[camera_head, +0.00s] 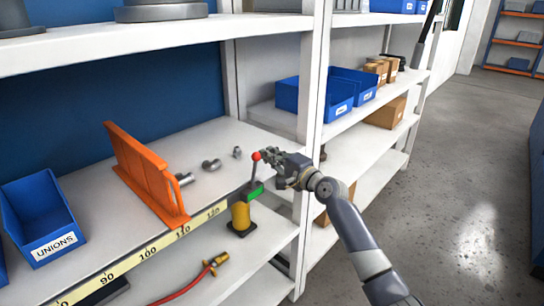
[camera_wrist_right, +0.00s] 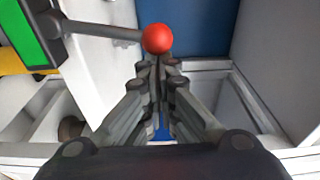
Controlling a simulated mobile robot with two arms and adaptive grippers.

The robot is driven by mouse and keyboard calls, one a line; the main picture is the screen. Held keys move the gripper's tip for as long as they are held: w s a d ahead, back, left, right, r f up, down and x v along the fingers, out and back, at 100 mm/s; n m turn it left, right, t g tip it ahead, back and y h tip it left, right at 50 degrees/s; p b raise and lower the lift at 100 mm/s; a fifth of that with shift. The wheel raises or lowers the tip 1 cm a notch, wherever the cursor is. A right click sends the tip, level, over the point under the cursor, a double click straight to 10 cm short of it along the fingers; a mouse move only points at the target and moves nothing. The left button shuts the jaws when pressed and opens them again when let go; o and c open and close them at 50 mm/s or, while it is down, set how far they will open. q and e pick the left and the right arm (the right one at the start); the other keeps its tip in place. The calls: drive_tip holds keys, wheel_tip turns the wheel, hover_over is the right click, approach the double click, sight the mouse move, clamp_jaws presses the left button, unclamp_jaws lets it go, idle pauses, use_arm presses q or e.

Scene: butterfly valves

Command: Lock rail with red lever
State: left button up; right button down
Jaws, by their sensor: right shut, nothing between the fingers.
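The red ball knob (camera_head: 256,156) tops a thin grey lever that stands up from a green block (camera_head: 254,191) at the front shelf edge. My right gripper (camera_head: 268,154) comes in from the right with its fingertips close beside the knob. In the right wrist view, the knob (camera_wrist_right: 158,39) sits just beyond the tips of my right gripper (camera_wrist_right: 158,62), whose fingers are shut and empty. I cannot tell whether the tips touch the knob. The lever runs left from the knob to the green block (camera_wrist_right: 32,30). The numbered yellow rail strip (camera_head: 146,252) runs along the shelf's front edge. My left gripper is not in view.
A blue UNIONS bin (camera_head: 42,215) is at left. A white shelf post (camera_head: 314,85) rises behind my right gripper. A yellow object (camera_head: 241,216) stands below the green block.

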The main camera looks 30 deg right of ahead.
sight(255, 157)
drive_tip(key=a+n, duration=0.2)
drive_tip(key=s+a+r+n+b, duration=0.1)
drive_tip(key=shift+a+r+n+t, duration=0.1)
drive_tip(key=shift+a+n+t, duration=0.05)
drive_tip(key=shift+n+t, duration=0.2)
drive_tip(key=shift+s+a+r+n, duration=0.1)
drive_tip(key=shift+s+a+n, duration=0.15)
drive_tip(key=shift+a+n, duration=0.5)
drive_tip(key=shift+s+a+r+n, duration=0.1)
drive_tip(key=shift+s+a+n, duration=0.1)
drive_tip(key=shift+a+n, duration=0.55)
drive_tip(key=shift+d, duration=0.2)
drive_tip(key=shift+r, duration=0.1)
